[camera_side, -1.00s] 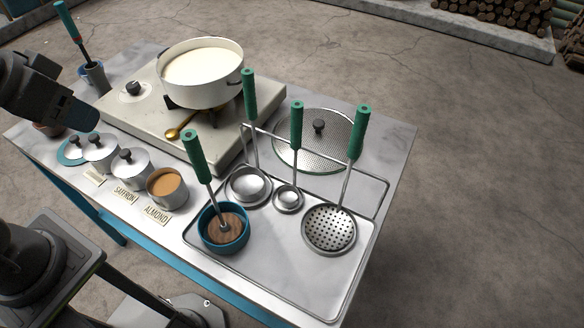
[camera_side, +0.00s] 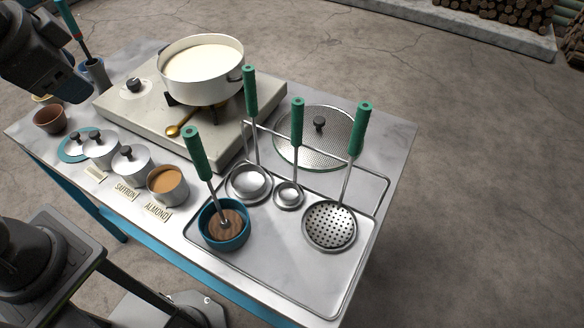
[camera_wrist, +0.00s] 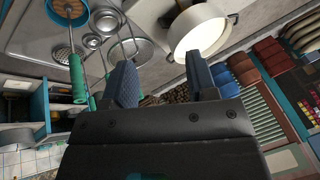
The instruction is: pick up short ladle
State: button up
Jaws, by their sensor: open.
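The short ladle (camera_side: 297,122), with a green handle and a small round steel bowl (camera_side: 289,195), stands upright in the rack between a taller ladle (camera_side: 250,92) and a perforated skimmer (camera_side: 329,226). My gripper (camera_side: 76,92) is at the upper left in the side view, well away from the ladle and above the table's left end. In the wrist view its two blue-grey fingers (camera_wrist: 161,82) are apart with nothing held between them. Steel utensil bowls show at the upper left there, but I cannot tell surely which is the short ladle.
A pot of milk (camera_side: 202,72) sits on the burner, between my gripper and the ladle. A green-handled tool stands in a blue bowl (camera_side: 223,226) at the tray's left. Steel jars (camera_side: 131,166), a brown cup (camera_side: 50,119) and a round lid (camera_side: 318,140) are also around.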

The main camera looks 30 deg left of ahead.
jog(key=w+d+m+t+y, duration=0.1)
jog(key=w+d+m+y, duration=0.1)
jog(key=w+m+y, duration=0.5)
jog(key=m+t+h, duration=0.6)
jog(key=m+t, duration=0.6)
jog(key=m, duration=1.1)
send_over(296, 120)
jog(key=s+d, duration=0.1)
jog(key=s, duration=0.4)
jog(key=f, duration=1.3)
jog(key=shift+w+a+f, duration=0.1)
jog(key=shift+w+f, duration=0.25)
jog(key=shift+f, duration=0.05)
jog(key=shift+w+f, duration=0.1)
jog(key=shift+w, duration=0.15)
jog(key=w+a, duration=0.1)
jog(key=w, duration=0.5)
jog(key=shift+w+a, duration=0.25)
jog(key=shift+w, duration=0.15)
